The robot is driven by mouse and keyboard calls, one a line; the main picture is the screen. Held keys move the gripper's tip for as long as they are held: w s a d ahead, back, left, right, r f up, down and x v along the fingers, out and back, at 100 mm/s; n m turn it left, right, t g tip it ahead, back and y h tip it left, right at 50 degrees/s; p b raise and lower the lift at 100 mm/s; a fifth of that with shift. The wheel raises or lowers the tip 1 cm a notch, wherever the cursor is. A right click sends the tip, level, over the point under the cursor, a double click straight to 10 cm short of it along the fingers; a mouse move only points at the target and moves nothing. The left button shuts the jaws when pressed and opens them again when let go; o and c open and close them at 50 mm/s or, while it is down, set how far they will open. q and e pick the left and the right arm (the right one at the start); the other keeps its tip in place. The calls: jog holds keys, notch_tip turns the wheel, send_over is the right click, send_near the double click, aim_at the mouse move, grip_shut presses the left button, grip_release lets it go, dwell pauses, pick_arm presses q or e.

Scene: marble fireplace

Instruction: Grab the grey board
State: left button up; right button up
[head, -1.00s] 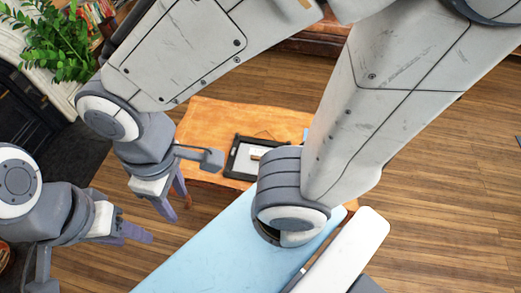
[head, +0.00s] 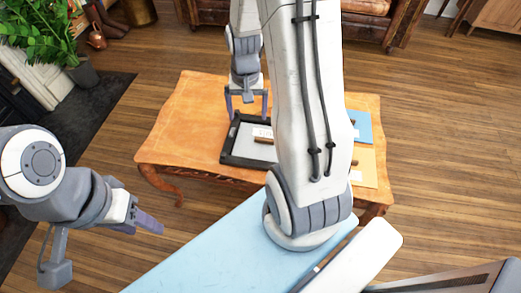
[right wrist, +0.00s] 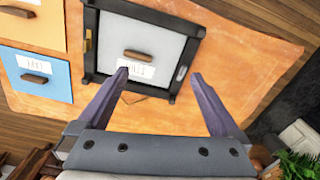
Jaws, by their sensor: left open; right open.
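The grey board (head: 246,149) lies inside a black tray (head: 241,161) on the wooden table; my right arm hides part of the tray. In the right wrist view the grey board (right wrist: 152,35) shows a brown handle (right wrist: 138,55) and a white label. My right gripper (head: 247,112) is open and empty at the tray's far side. In the right wrist view its fingers (right wrist: 160,75) are spread, with the left fingertip overlapping the label's edge. My left gripper (head: 146,221) is open and empty, at the left, away from the table.
On the wooden table (head: 185,120), a blue board (head: 362,124) and a yellow-orange board (head: 367,165) lie right of the tray, partly hidden by my arm. The table's left part is clear. A leafy plant (head: 38,40) stands at the upper left, a leather sofa (head: 345,22) behind.

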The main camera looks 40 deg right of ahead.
jog(key=m+b, duration=0.2)
send_over(264, 139)
notch_tip(264, 139, down, 7)
jog(key=f+b, duration=0.1)
jog(key=f, duration=0.2)
jog(key=shift+s+f, duration=0.15)
jog(key=shift+s, duration=0.05)
jog(key=shift+w+d+f+b, duration=0.15)
jog(key=shift+f+b, duration=0.55)
jog(key=shift+f, duration=0.85)
jog(key=shift+w+a+f+b, duration=0.1)
jog(key=shift+f+b, duration=0.6)
jog(key=shift+f, duration=0.8)
pick_arm(q)
notch_tip(264, 139, down, 7)
jog(key=shift+f, duration=0.15)
pick_arm(e)
jog(key=shift+c, duration=0.3)
jog(key=shift+r, duration=0.1)
jog(key=c, duration=1.2)
